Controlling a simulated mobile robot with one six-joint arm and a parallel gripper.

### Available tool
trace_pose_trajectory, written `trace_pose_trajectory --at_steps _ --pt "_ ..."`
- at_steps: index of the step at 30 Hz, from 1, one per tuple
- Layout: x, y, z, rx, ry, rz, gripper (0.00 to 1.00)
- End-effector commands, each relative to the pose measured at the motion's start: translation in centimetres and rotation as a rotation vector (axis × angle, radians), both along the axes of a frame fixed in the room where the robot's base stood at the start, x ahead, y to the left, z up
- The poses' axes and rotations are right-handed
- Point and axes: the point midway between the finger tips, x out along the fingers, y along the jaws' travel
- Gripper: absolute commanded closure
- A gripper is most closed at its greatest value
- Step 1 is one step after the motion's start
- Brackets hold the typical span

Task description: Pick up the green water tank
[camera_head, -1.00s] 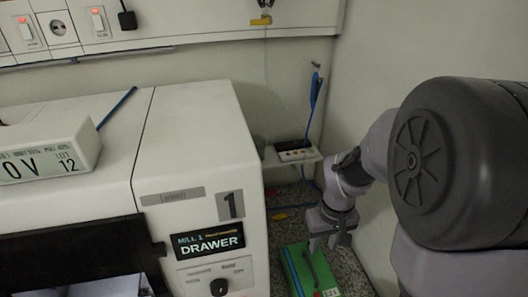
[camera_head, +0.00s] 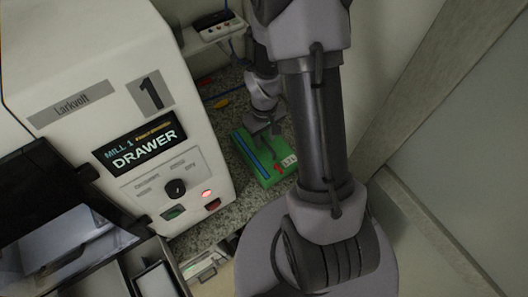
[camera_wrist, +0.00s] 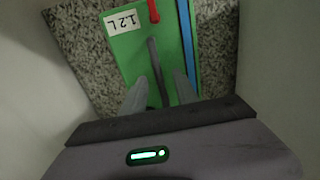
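The green water tank (camera_head: 271,177) lies on the speckled counter beside the mill, with a blue strip, a red part and a white label. In the wrist view the green tank (camera_wrist: 126,58) shows a "1.2 L" label and a dark bar handle (camera_wrist: 153,58) along its top. My gripper (camera_head: 265,128) is over the tank, pointing down. In the wrist view my gripper (camera_wrist: 160,85) has its two fingers apart, one on each side of the handle, with gaps visible. How deep the fingertips reach around the handle is unclear.
The white mill (camera_head: 75,60) marked 1 stands close to the left of the tank. A pale wall (camera_wrist: 275,70) is close on the right. A small shelf with a power strip (camera_head: 214,25) is behind. A blue cable and a yellow piece (camera_head: 221,104) lie behind the tank.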

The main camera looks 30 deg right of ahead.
Motion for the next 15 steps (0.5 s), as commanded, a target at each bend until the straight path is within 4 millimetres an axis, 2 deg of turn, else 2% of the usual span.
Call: trace_pose_trajectory --at_steps 1,7,12,15 --pt "-0.03 0.0 -0.89 0.001 0.001 -0.001 0.64" --pt "0.03 -0.02 -0.72 0.0 -0.001 -0.001 0.66" --pt "0.02 -0.02 -0.7 0.0 -0.001 -0.001 0.99" --pt "0.02 -0.02 -0.7 0.0 -0.001 -0.001 1.0"
